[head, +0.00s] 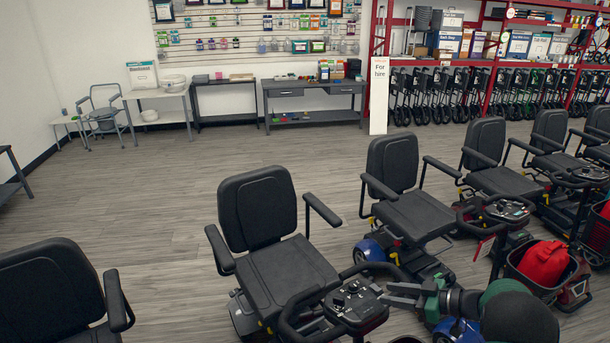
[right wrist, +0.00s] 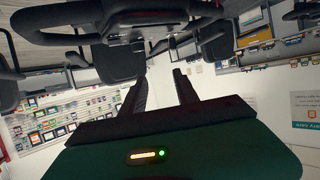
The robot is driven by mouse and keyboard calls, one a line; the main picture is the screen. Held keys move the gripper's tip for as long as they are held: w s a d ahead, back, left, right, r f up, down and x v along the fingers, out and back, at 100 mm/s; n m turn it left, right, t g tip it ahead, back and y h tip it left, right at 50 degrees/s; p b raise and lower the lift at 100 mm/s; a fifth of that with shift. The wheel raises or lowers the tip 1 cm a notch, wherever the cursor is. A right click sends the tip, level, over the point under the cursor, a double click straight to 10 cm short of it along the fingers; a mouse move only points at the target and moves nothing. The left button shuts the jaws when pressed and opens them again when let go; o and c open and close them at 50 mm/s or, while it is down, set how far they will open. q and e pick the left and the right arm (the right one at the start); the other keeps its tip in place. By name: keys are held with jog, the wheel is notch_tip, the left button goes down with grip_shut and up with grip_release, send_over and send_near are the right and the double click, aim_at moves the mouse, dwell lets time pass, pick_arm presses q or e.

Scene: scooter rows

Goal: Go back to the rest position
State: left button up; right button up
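My right gripper (head: 392,295) reaches in from the lower right, its fingers pointing left. The fingers are apart with nothing between them; they also show apart in the right wrist view (right wrist: 160,82). The fingertips are close beside the control panel (head: 355,302) of the nearest middle scooter; I cannot tell whether they touch it. In the right wrist view the scene is upside down, with a scooter's handlebar (right wrist: 110,22) beyond the fingers. My left gripper is not in view.
Black-seated scooters stand in a row: one at lower left (head: 50,290), one in the middle (head: 258,210), several to the right. A red bag (head: 543,263) lies in a scooter basket. A grey table (head: 315,115) stands by the back wall. The floor (head: 150,190) at left is clear.

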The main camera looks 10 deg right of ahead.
jog(key=w+r+m+t+h, duration=0.4)
jog(key=w+r+m+h, duration=0.1)
jog(key=r+h, duration=0.15)
jog(key=s+a+f+m+g+h, duration=0.1)
jog(key=s+a+f+g, duration=0.1)
jog(key=s, duration=0.8)
jog(key=s+a+f+m+g+h, duration=0.1)
jog(key=s+a+g, duration=0.4)
jog(key=s, duration=0.5)
jog(key=s+a+f+m+g+h, duration=0.1)
jog(key=s+a+f, duration=0.4)
jog(key=s, duration=0.5)
jog(key=shift+s+a+m+g+h, duration=0.35)
jog(key=shift+m+g, duration=0.45)
jog(key=shift+g, duration=0.4)
jog(key=shift+f, duration=0.15)
